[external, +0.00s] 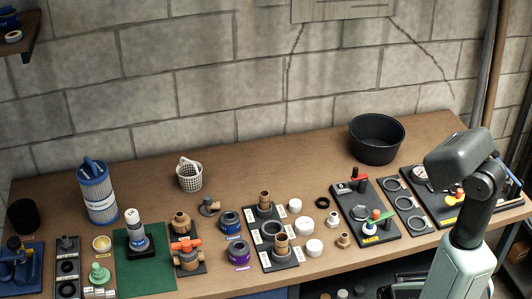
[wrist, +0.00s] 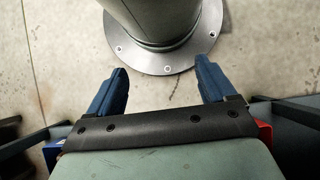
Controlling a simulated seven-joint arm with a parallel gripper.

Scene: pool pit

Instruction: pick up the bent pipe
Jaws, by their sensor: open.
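My gripper (wrist: 162,68) shows in the wrist view with its two blue fingers wide apart and nothing between them. It hangs over the concrete floor, by my own round base flange. In the external view my arm stands at the right, and the gripper's fingers cannot be made out. I cannot tell for sure which thing is the bent pipe. A small brown and grey bent-looking fitting (external: 210,206) lies on the workbench (external: 270,165), left of centre. Brown pipe fittings also stand at the orange-handled valve (external: 186,245) and on a black board (external: 283,262). My gripper is far from all of these.
A black bowl (external: 377,140) stands at the back right. A blue-capped filter cartridge (external: 98,195) and a white basket (external: 189,176) stand at the left. Valve boards (external: 362,215) fill the right front. The bench's back middle strip is clear, with a block wall behind.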

